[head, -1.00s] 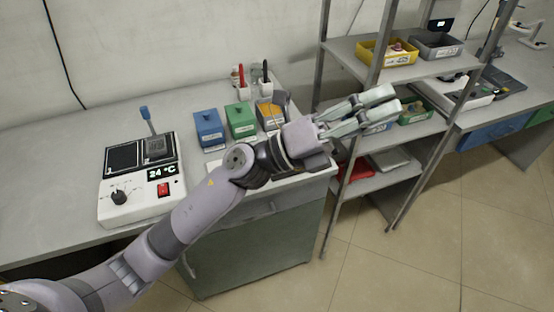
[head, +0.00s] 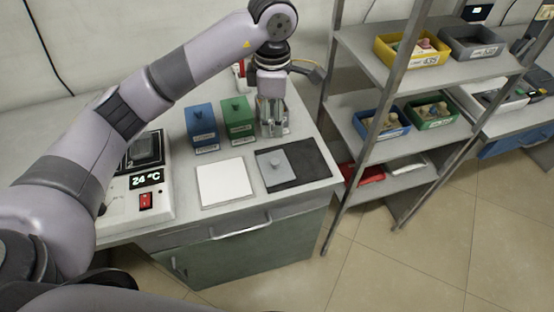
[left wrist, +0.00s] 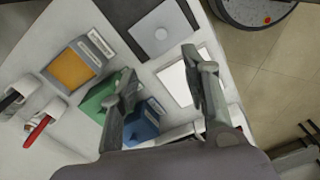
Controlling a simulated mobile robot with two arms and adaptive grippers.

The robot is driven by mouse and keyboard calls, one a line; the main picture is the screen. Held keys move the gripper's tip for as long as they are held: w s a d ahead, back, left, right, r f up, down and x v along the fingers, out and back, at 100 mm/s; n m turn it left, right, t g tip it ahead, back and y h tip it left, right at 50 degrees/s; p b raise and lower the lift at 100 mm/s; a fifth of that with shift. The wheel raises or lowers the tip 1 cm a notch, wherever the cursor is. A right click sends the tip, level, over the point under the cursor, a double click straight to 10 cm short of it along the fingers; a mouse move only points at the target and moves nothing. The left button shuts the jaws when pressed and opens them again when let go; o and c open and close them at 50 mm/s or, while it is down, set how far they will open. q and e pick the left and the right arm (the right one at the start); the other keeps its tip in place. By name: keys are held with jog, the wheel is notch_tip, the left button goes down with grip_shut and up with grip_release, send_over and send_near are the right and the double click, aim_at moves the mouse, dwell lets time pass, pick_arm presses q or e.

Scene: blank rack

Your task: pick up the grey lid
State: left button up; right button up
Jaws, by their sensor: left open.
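The grey lid (head: 281,174) is a flat square plate with a round knob, lying on a dark mat (head: 312,160) at the front right of the bench. In the left wrist view the lid (left wrist: 160,20) lies beyond the fingertips, near the top edge. My left gripper (head: 274,134) is open, pointing down, behind the lid and apart from it. Its two fingers also show in the left wrist view (left wrist: 160,72), with nothing between them. The right gripper is not in view.
A white pad (head: 222,182) lies left of the lid. Blue (head: 202,128) and green (head: 238,120) boxes stand behind it. An orange-filled box (left wrist: 70,68) is beside the green one. A white hotplate device (head: 145,195) stands left; a metal shelf (head: 400,65) stands right.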

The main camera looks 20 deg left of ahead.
pick_arm(q)
jog(key=p, duration=0.1)
send_near(275, 161)
jog(key=shift+s+a+f, duration=0.15)
notch_tip(275, 161, down, 4)
jog(key=shift+r+p, duration=0.1)
jog(key=shift+p, duration=0.3)
jog(key=shift+f, duration=0.3)
notch_tip(275, 161, down, 4)
jog(key=shift+r+p, duration=0.15)
jog(key=shift+p, duration=0.65)
jog(key=shift+f, duration=0.5)
jog(key=c, duration=0.4)
grip_shut()
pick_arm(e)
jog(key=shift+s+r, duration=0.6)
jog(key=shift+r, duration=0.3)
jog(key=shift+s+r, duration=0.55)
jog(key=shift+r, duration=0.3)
